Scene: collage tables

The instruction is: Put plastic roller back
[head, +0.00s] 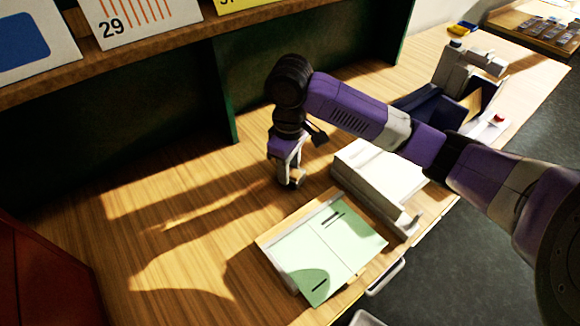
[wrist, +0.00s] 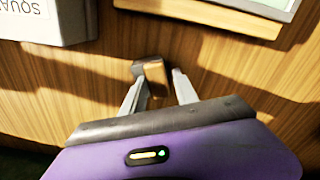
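My gripper (head: 287,172) points down at the wooden table, left of the white box. In the wrist view its two fingers (wrist: 158,84) are apart. A small brown and grey piece (wrist: 153,76) lies between and just past the fingertips, close to the left finger, with a gap to the right finger. It may be the plastic roller, but its shape is too small and blurred to be sure. In the head view this piece (head: 293,181) shows low at the fingertips, partly hidden by them.
A white box (head: 375,172) stands right of my gripper. A pale green board (head: 325,250) lies in front, near the table edge. A dark blue bin (head: 425,103) and a grey device (head: 455,70) stand farther right. A shelf (head: 150,60) runs behind.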

